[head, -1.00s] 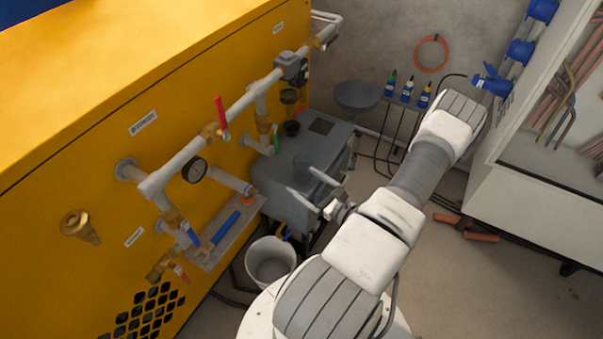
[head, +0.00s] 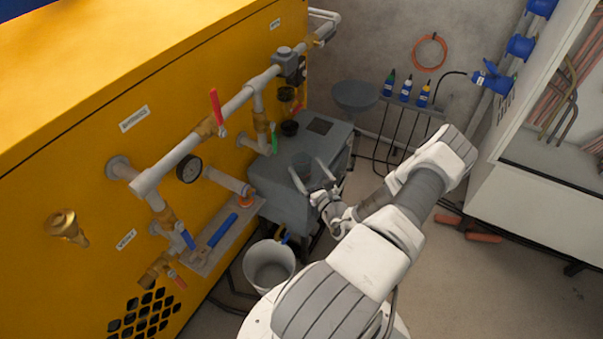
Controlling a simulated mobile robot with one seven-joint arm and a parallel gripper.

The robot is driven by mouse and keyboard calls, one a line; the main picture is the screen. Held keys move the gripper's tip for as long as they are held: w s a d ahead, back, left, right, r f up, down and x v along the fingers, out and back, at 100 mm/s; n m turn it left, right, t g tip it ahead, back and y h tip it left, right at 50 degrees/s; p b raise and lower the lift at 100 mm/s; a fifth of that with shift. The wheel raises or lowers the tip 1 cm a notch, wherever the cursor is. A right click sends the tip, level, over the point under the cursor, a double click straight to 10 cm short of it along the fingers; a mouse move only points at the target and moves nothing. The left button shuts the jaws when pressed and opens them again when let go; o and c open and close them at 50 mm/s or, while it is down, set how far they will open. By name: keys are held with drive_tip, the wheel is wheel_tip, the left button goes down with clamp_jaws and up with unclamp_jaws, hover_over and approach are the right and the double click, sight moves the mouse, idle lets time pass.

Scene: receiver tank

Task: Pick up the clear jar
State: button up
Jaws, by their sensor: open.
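The clear jar (head: 302,161) is a small, see-through cylinder. It stands upright on top of the grey tank (head: 277,176), near the tank's right side. My gripper (head: 305,164) is open, with one finger towards the left and one towards the right of the jar's near side. The fingertips are very close to the jar. I cannot tell whether they touch it or how far it sits between them. Nothing is held.
The yellow cabinet (head: 60,150) with pipes, a gauge (head: 189,169) and a red-handled valve (head: 217,108) stands left of the tank. A white bucket (head: 269,266) stands on the floor in front. Several small bottles (head: 406,90) sit at the back wall.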

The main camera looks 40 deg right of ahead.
sight(298, 158)
drive_tip(key=x, duration=0.1)
drive_tip(key=b+x, duration=0.1)
drive_tip(key=x, duration=0.1)
drive_tip(key=b+x, duration=0.1)
drive_tip(key=x, duration=0.1)
drive_tip(key=shift+w+a+f, duration=0.15)
drive_tip(key=shift+a+f, duration=0.05)
drive_tip(key=shift+f, duration=0.05)
drive_tip(key=shift+w+d+r, duration=0.1)
drive_tip(key=shift+w+d, duration=0.05)
drive_tip(key=shift+w, duration=0.3)
drive_tip(key=c, duration=1.3)
